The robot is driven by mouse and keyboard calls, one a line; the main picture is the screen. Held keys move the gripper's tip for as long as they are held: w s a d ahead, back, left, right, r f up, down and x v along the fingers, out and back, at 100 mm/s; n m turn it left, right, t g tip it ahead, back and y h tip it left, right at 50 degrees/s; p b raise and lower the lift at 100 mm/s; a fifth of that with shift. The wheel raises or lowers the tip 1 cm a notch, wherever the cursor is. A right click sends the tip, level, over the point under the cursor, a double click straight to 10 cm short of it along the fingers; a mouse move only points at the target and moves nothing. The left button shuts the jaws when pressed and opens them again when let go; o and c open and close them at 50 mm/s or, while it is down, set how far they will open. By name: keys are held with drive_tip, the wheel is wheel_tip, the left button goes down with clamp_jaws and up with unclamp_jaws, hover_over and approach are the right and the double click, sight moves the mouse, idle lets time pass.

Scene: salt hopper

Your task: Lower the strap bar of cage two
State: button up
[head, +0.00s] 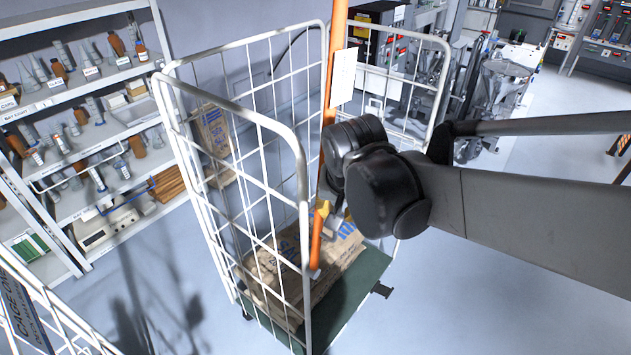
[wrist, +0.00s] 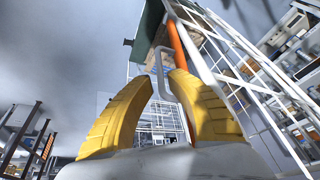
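A white wire cage (head: 290,135) stands mid-view on a green base (head: 352,300), its number unreadable; brown sacks (head: 300,265) lie inside. An orange bar (head: 339,35) stands nearly upright at its open side, partly hidden by my wrist; its lower part shows below. I take it for the strap bar. In the wrist view the orange bar (wrist: 178,45) has a grey loop handle (wrist: 160,62) beside it. My gripper (wrist: 162,77) has two yellow fingers spread apart, the handle showing in the gap. I cannot tell whether they touch it. In the head view the fingers are mostly hidden.
Another cage (head: 45,310), labelled "CAGE O...", is cut off at lower left. Shelves (head: 95,150) with bottles line the left wall. A white sheet (head: 343,77) hangs by the upright bar. Machinery (head: 495,90) stands behind right. The floor at right and front is clear.

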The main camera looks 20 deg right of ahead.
sight(336, 237)
drive_tip(key=x, duration=0.6)
drive_tip(key=shift+w+f, duration=0.15)
drive_tip(key=shift+f, duration=0.05)
drive_tip(key=shift+c, duration=0.4)
clamp_jaws()
